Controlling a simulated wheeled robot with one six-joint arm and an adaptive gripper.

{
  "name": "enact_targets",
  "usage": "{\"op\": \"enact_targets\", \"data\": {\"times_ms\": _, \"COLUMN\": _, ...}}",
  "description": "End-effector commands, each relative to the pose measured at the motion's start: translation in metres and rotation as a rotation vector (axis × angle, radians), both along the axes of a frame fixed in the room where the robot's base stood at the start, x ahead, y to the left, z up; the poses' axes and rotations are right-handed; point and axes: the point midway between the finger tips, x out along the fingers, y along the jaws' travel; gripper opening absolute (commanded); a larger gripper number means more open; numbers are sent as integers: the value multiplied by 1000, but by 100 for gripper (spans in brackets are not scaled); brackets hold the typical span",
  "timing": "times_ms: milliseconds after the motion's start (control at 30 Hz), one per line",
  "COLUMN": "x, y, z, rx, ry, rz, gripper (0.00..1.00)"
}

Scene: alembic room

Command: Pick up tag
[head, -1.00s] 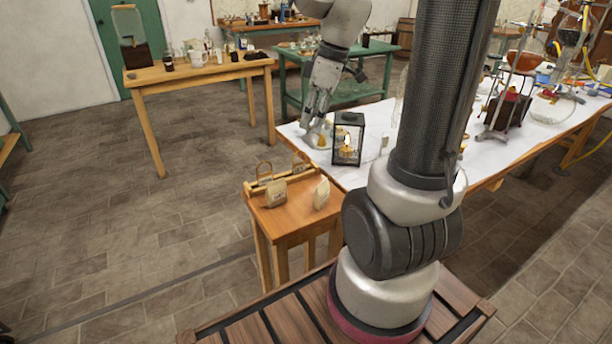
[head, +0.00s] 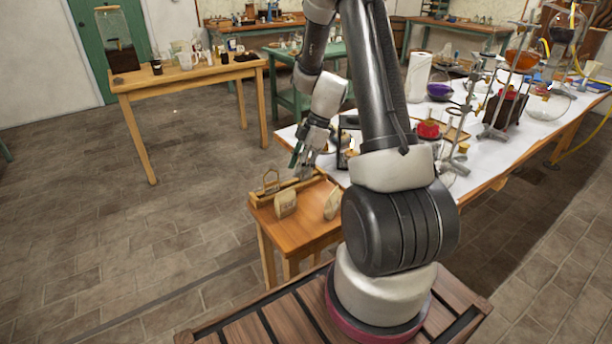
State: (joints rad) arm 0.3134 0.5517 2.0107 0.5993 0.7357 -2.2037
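Two beige, tag-like pieces stand on the small wooden table (head: 308,236). The left tag (head: 285,204) is near the front of a wooden bar (head: 290,189), with a thin loop rising behind it. The right tag (head: 333,203) leans near the table's right side, partly beside my arm. I cannot make out any writing clearly. My gripper (head: 301,168) points down above the bar's right end, behind and between the two tags. Its fingers look apart, with nothing seen between them. It touches neither tag that I can see.
The long white-topped table (head: 472,158) adjoins on the right, with a dark lantern (head: 345,140) near its corner, partly hidden by my arm. Stands and glassware are farther right. A wooden table (head: 190,77) with jars stands at the back left. The floor (head: 120,220) on the left is clear.

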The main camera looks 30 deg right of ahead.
Motion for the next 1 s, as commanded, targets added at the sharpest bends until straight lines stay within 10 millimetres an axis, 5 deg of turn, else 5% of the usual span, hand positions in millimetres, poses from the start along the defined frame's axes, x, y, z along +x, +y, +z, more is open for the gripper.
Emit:
{"op": "enact_targets", "data": {"times_ms": 333, "x": 1, "y": 4, "z": -10, "rx": 0, "ry": -1, "rz": 0, "gripper": 31}}
{"op": "enact_targets", "data": {"times_ms": 500, "x": 1, "y": 4, "z": -10, "rx": 0, "ry": -1, "rz": -1, "gripper": 0}}
{"op": "enact_targets", "data": {"times_ms": 1000, "x": 1, "y": 4, "z": 4, "rx": -1, "ry": -4, "rz": -1, "gripper": 0}}
